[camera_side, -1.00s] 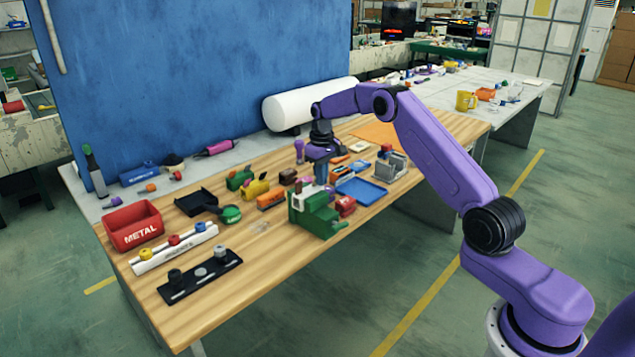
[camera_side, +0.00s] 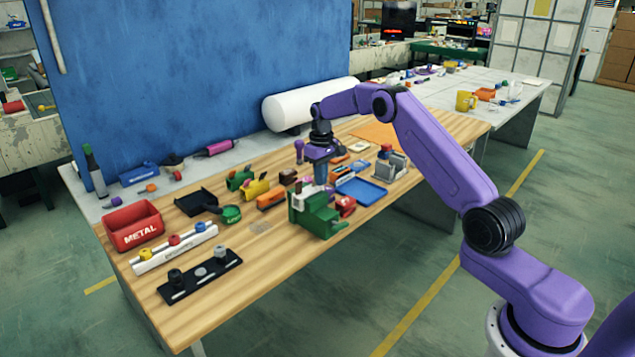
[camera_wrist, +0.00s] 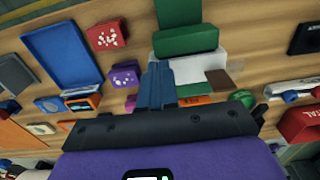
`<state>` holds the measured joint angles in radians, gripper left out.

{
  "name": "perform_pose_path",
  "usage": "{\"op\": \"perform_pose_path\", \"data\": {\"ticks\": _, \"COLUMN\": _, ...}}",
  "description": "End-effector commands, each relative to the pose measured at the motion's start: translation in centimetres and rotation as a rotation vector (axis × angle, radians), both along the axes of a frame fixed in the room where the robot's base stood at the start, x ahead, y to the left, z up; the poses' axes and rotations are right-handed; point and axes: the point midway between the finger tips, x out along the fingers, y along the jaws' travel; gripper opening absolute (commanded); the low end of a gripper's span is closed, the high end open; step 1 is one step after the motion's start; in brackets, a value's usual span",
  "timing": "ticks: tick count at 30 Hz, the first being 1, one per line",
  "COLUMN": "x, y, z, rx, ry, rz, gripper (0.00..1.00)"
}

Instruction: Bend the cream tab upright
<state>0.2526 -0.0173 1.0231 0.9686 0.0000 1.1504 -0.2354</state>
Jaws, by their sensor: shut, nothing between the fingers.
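A green vise-like fixture (camera_side: 318,215) stands near the front edge of the table. A pale, whitish piece shows at its top (camera_side: 303,191), and it is likely the cream tab. In the wrist view a whitish plate (camera_wrist: 208,64) lies against the green block (camera_wrist: 188,40), partly covered by my fingers; its bend angle cannot be told. My gripper (camera_side: 321,180) points down just behind the fixture, with its blue fingers together and empty. The fingers also show in the wrist view (camera_wrist: 158,78), beside the whitish plate. Contact cannot be told.
A blue tray (camera_side: 362,191), a red block (camera_side: 345,206) and a grey holder (camera_side: 391,166) stand right of the fixture. Orange (camera_side: 270,199) and yellow (camera_side: 256,189) items crowd its left. The front-left tabletop is mostly clear around a black strip (camera_side: 200,277).

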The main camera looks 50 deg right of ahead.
Motion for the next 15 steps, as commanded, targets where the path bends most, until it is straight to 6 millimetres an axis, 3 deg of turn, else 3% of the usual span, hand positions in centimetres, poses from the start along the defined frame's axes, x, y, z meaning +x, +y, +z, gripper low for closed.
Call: {"op": "perform_pose_path", "data": {"ticks": 15, "x": -1.01, "y": -0.07, "z": 0.4, "rx": 0.0, "ry": -0.001, "rz": -0.001, "gripper": 0.0}}
